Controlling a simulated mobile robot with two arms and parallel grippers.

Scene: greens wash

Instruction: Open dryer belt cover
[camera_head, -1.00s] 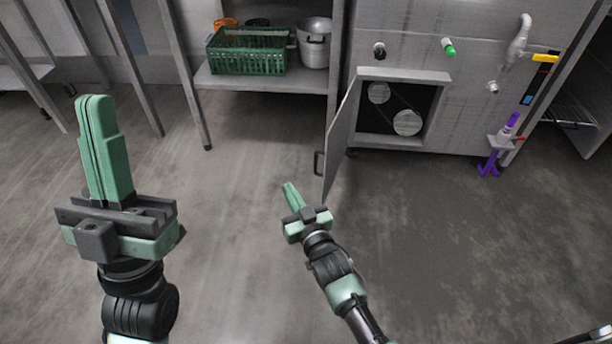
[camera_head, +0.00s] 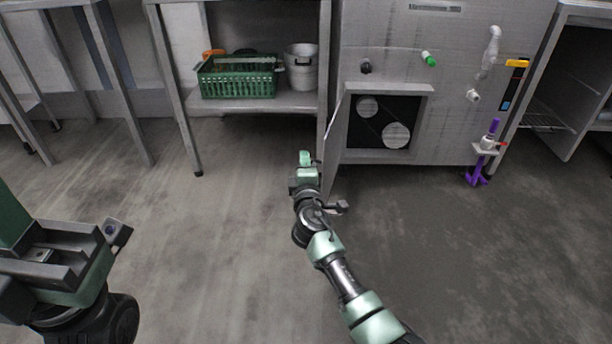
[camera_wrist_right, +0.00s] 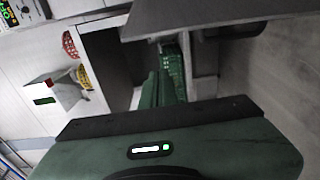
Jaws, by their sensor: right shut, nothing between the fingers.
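The dryer belt cover (camera_head: 337,138) is a thin grey panel standing swung out at the left side of a square opening (camera_head: 385,125) in the metal machine. Two round pulleys and a belt show inside the opening. My right gripper (camera_head: 305,158) is shut and empty, just left of the cover's outer side; I cannot tell whether it touches it. Its green fingers (camera_wrist_right: 162,88) also show in the right wrist view, below a grey panel edge. My left gripper (camera_head: 12,218) is low at the left edge, its fingertips cut off by the frame.
A green crate (camera_head: 237,80) and a metal pot (camera_head: 301,68) stand on a shelf left of the machine. Knobs, a tap (camera_head: 491,45) and a purple-handled tool (camera_head: 482,160) are on the machine's front at right. The floor in front is clear.

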